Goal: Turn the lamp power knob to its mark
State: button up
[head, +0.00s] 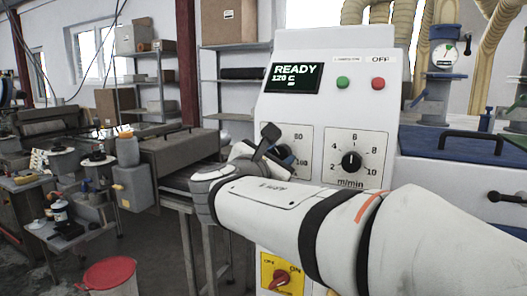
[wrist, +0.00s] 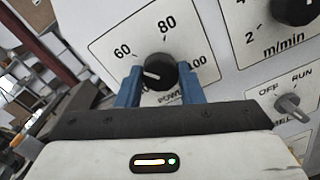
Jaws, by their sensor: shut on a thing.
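The lamp power knob (wrist: 160,72) is a black round knob on a white dial plate in the wrist view. Its white pointer line points left, a little below the 60. The numbers 60, 80 and 100 show on the dial (wrist: 192,47), and the lower part is hidden behind my gripper. My gripper (wrist: 161,76) has one blue finger on each side of the knob and is shut on it. In the head view my gripper (head: 286,155) reaches the dial on the white control panel, and my wrist hides the knob there.
The speed knob (head: 351,161), marked m/min, sits to the right on the same panel. Green (head: 342,83) and red (head: 378,83) buttons and a READY 120 C display (head: 293,77) are above. A red rotary switch (head: 281,279) is below. A small OFF/RUN switch (wrist: 290,106) is close by.

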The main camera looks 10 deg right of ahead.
jog(key=shift+f, duration=0.15)
dwell(0.3)
jog(key=o, duration=1)
jog(key=v, duration=0.8)
jog(key=shift+w, duration=0.1)
